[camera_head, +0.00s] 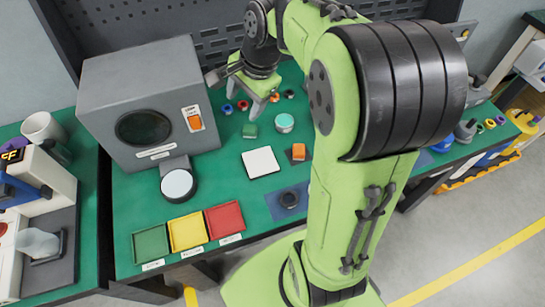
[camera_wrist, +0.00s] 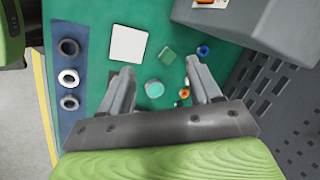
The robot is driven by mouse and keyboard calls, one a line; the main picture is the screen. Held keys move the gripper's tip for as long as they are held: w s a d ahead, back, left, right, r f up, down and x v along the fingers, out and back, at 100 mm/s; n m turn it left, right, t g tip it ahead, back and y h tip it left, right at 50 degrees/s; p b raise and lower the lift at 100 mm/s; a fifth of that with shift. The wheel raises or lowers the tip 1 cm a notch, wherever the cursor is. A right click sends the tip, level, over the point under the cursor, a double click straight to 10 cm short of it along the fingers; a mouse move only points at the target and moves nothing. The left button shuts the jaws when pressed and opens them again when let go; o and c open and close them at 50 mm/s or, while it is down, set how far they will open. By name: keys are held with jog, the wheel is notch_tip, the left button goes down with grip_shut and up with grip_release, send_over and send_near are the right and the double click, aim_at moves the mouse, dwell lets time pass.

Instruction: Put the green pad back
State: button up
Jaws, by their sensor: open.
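The green pad (camera_head: 250,130) is a small green block lying on the green bench top, behind a white square plate (camera_head: 261,162) and left of a teal-topped round pot (camera_head: 284,123). In the wrist view the green pad (camera_wrist: 168,55) lies just beyond the fingertips, near the middle of the gap. My gripper (camera_head: 246,101) is above the bench, behind the pad in the head view. In the wrist view its two fingers (camera_wrist: 160,70) are spread with nothing between the tips. The pot (camera_wrist: 154,88) shows between the fingers, below them.
Green (camera_head: 150,245), yellow (camera_head: 187,232) and red (camera_head: 225,219) trays line the front edge. A grey machine (camera_head: 150,95) stands at the left. Small coloured rings (camera_wrist: 203,50) lie near the pad.

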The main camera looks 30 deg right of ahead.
jog(key=s+a+n+t+h, duration=0.1)
jog(key=s+a+n, duration=0.1)
jog(key=s+n, duration=0.5)
jog(key=s+a+r+n+t, duration=0.1)
jog(key=s+a+n, duration=0.1)
jog(key=s+n, duration=0.5)
jog(key=s, duration=0.5)
jog(key=shift+s+a+r+h, duration=0.2)
jog(key=shift+s+r+h, duration=0.1)
jog(key=shift+h, duration=0.1)
jog(key=shift+r, duration=0.1)
